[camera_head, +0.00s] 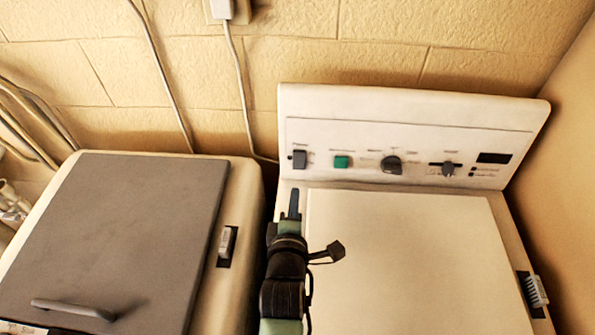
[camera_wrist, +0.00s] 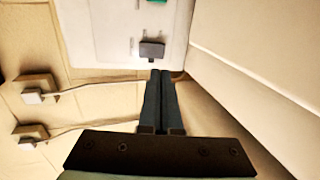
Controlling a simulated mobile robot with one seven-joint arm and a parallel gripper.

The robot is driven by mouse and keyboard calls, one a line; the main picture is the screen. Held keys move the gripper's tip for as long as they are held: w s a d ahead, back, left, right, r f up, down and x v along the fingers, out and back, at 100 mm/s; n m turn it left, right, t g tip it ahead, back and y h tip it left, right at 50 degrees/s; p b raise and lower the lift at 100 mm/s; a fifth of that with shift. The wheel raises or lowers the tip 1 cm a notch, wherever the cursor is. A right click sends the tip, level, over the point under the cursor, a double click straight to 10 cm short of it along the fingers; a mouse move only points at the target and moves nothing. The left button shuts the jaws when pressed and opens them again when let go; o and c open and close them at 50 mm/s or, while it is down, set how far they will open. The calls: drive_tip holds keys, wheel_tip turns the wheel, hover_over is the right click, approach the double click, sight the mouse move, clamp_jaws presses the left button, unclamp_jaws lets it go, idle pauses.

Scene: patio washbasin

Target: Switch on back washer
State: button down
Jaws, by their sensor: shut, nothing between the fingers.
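The white washer (camera_head: 410,260) stands at the right against the wall, with a raised control panel (camera_head: 430,130) along its back. A dark grey power switch (camera_head: 299,159) is at the panel's left end. It also shows in the wrist view (camera_wrist: 151,49), just ahead of the fingertips. A green button (camera_head: 341,161) is to its right. My gripper (camera_head: 294,194) is over the washer's left edge, pointing at the panel below the switch. Its two dark fingers (camera_wrist: 160,74) are together and empty. In the wrist view a small gap shows between fingertips and switch; contact cannot be made out.
A round knob (camera_head: 392,165), a slider (camera_head: 448,169) and a dark display (camera_head: 494,158) are farther right on the panel. A second machine with a grey lid (camera_head: 120,230) stands left. Cables hang on the brick wall, one from an outlet (camera_head: 222,10).

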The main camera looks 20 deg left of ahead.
sight(299, 167)
drive_tip(key=p+x, duration=0.1)
drive_tip(key=x, duration=0.8)
drive_tip(key=shift+w, duration=0.1)
drive_tip(key=shift+f, duration=0.15)
drive_tip(key=shift+w+f+b, duration=0.15)
drive_tip(key=shift+f+b, duration=0.15)
drive_tip(key=shift+b, duration=0.8)
drive_tip(key=shift+r+p, duration=0.3)
